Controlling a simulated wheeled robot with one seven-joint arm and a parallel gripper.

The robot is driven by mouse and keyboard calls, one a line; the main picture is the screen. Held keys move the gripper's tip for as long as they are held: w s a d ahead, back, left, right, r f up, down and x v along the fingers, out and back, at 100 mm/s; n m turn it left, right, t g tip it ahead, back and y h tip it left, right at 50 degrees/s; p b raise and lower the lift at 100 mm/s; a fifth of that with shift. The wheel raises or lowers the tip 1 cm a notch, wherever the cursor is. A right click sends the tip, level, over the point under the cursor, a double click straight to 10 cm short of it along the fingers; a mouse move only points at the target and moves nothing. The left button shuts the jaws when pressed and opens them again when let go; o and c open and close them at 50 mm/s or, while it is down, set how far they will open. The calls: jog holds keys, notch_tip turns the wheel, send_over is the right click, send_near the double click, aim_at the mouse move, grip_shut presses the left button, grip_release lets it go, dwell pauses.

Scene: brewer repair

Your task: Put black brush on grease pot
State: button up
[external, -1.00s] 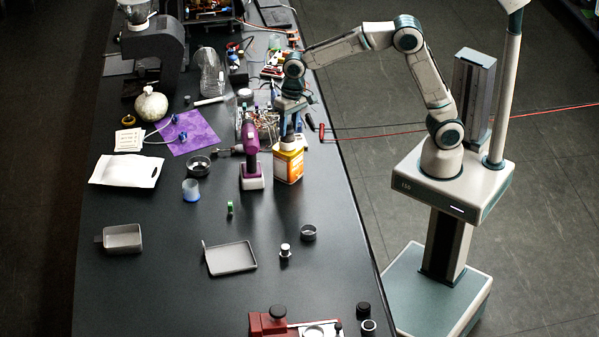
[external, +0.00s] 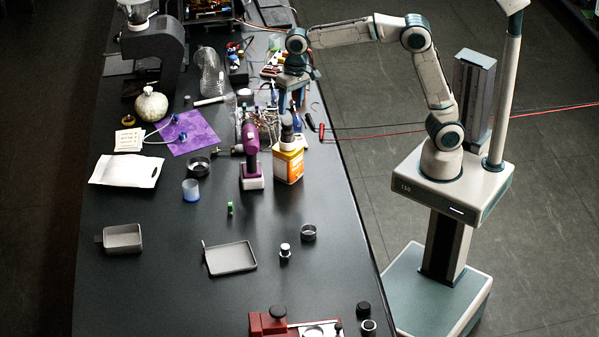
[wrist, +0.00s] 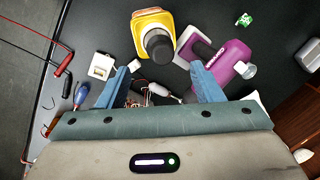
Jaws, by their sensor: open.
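A yellow and orange container with a white label (external: 288,166) stands upright near the bench's right edge; I take it for the grease pot. It also shows at the top of the wrist view (wrist: 147,17). A dark, upright, roughly cylindrical piece (external: 287,132) stands on its top, also seen in the wrist view (wrist: 158,46). It may be the black brush, but I cannot make out bristles. My gripper (external: 290,107) is above this piece, apart from it. In the wrist view my gripper (wrist: 160,76) has its blue fingers wide apart, with nothing held between them.
A purple tool (external: 250,155) stands close left of the container. Wires and small tools (external: 268,122) lie behind it. A red-handled tool (external: 321,132) lies near the right edge. A grey tray (external: 231,258) is at the front; bare bench lies around it.

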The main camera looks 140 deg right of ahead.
notch_tip(320, 180, up, 4)
jog(key=w+a+f+n, duration=0.15)
jog(key=a+n, duration=0.65)
jog(key=a, duration=1.3)
jog(key=s+a+f+n+t, duration=0.1)
jog(key=s+a+f+n, duration=0.3)
jog(key=a, duration=0.5)
jog(key=s+a+f+n+t, duration=0.1)
jog(key=s+a+f+n, duration=0.3)
jog(key=a, duration=0.5)
jog(key=s+n, duration=0.2)
jog(key=n, duration=0.1)
jog(key=shift+d+r, duration=0.1)
jog(key=shift+r, duration=0.05)
